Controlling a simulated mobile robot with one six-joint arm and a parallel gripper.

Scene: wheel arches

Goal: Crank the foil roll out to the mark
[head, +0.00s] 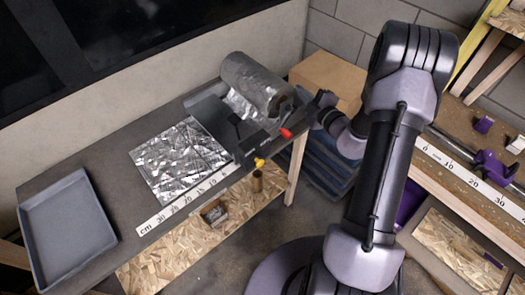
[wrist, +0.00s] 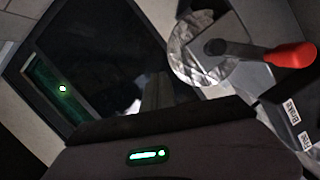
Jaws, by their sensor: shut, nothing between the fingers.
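The silver foil roll (head: 255,82) sits at the far right end of the dark bench; part of it shows in the wrist view (wrist: 190,48). A crinkled foil sheet (head: 180,160) lies flat on the bench, beside a white cm scale (head: 185,203) along the front edge. The crank's red handle (head: 286,133) sticks out at the bench's right end; it is also at the right of the wrist view (wrist: 292,56). My gripper (head: 322,104) is shut and empty, just right of the roll and apart from the red handle. Its fingertips are hard to make out.
A yellow knob (head: 259,162) sits at the bench's front edge. A grey tray (head: 62,232) lies at the left end. A cardboard box (head: 325,78) on blue crates (head: 325,160) stands behind my arm. Another bench with a scale (head: 470,178) is at the right.

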